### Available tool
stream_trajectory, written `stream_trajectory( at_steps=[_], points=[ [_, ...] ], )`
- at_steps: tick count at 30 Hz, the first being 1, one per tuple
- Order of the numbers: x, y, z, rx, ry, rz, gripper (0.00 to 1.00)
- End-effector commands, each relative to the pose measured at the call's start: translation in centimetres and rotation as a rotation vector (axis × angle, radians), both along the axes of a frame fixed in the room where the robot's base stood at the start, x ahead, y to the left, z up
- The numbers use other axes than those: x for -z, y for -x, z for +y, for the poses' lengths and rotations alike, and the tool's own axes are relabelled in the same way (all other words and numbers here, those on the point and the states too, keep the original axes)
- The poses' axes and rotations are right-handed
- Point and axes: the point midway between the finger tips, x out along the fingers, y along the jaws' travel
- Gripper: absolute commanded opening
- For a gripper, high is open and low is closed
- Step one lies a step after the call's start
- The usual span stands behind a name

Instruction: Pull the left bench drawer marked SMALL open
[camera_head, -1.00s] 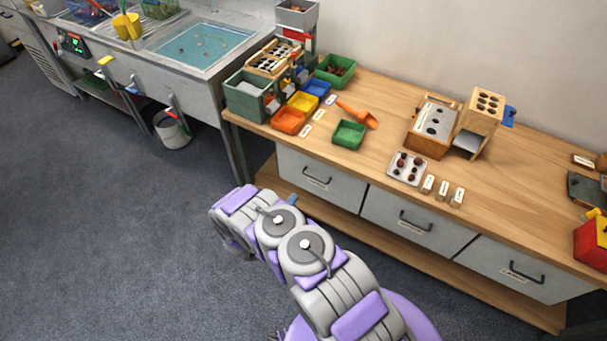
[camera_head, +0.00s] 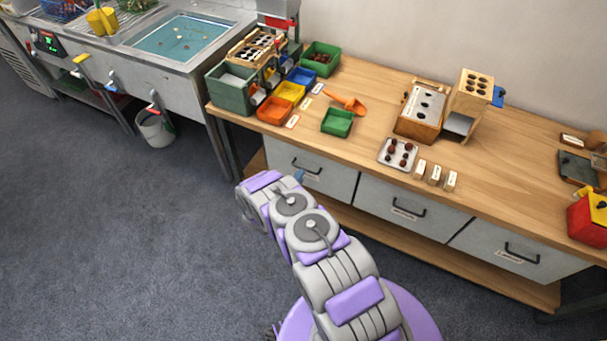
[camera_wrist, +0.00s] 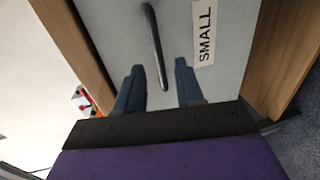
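The left bench drawer (camera_head: 335,184) has a grey front that looks flush with the others, so it appears shut. Its dark bar handle (camera_wrist: 151,35) and white SMALL label (camera_wrist: 204,33) show clearly in the wrist view. My gripper (camera_wrist: 159,67) is open, with one blue-grey finger on each side of the handle's lower end in that view. I cannot tell whether the fingertips reach past the bar, and neither finger appears to touch it. In the head view a blue fingertip (camera_head: 299,175) shows in front of this drawer; my arm hides the rest of the gripper.
Two more drawers, the middle one (camera_head: 385,211) and the right one (camera_head: 490,246), sit in the same wooden bench (camera_head: 360,150). A lower shelf (camera_head: 430,259) runs beneath them. Trays, a scoop and wooden devices stand on top. The floor (camera_head: 130,250) to the left is clear.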

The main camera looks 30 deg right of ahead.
Motion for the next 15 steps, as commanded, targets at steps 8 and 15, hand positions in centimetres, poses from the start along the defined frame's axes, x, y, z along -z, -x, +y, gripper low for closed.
stream_trajectory(
  at_steps=[8,15],
  points=[
    [0.9,-2.3,-3.1,0.003,-0.001,-0.003,0.37],
    [1.0,-2.8,-3.7,0.000,-0.001,0.001,0.37]
  ],
)
